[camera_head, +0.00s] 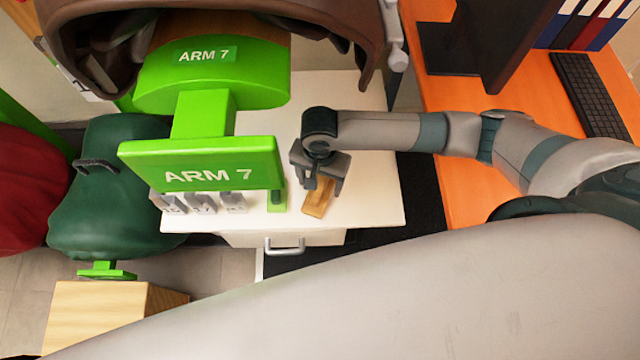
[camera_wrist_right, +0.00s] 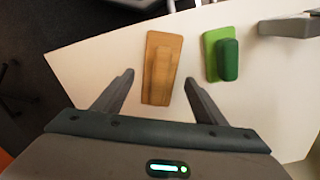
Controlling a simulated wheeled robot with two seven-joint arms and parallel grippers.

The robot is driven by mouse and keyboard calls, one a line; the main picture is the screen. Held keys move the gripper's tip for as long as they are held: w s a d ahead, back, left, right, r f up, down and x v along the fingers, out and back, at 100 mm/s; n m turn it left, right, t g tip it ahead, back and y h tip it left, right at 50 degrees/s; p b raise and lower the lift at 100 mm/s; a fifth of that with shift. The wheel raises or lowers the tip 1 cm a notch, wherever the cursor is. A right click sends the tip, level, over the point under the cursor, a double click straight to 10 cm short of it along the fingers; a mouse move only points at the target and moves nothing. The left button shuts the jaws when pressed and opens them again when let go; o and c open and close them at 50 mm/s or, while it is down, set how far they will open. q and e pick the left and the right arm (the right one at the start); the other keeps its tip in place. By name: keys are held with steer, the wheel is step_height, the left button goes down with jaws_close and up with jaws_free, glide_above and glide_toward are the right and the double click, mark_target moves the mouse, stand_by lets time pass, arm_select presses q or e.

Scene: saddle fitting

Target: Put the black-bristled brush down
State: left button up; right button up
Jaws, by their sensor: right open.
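A wooden-backed brush (camera_head: 317,201) lies flat on the white cabinet top (camera_head: 365,205), near its front edge. Its bristles are hidden, so their colour cannot be told. My right gripper (camera_head: 323,187) is open just behind and above the brush. In the right wrist view the brush (camera_wrist_right: 161,60) lies between and beyond the two spread fingers of the gripper (camera_wrist_right: 159,80), with a gap on each side. My left gripper is not in view.
A green block with a darker grip (camera_head: 278,198) lies left of the brush. Grey numbered pieces (camera_head: 202,203) stand farther left. The green ARM 7 stand (camera_head: 205,165) with a brown saddle (camera_head: 335,15) rises beside my gripper. An orange desk (camera_head: 450,85) is at right.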

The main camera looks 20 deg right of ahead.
mark_target(320, 186)
step_height(320, 186, up, 10)
steer(key=shift+f, duration=0.15)
stand_by(0.8)
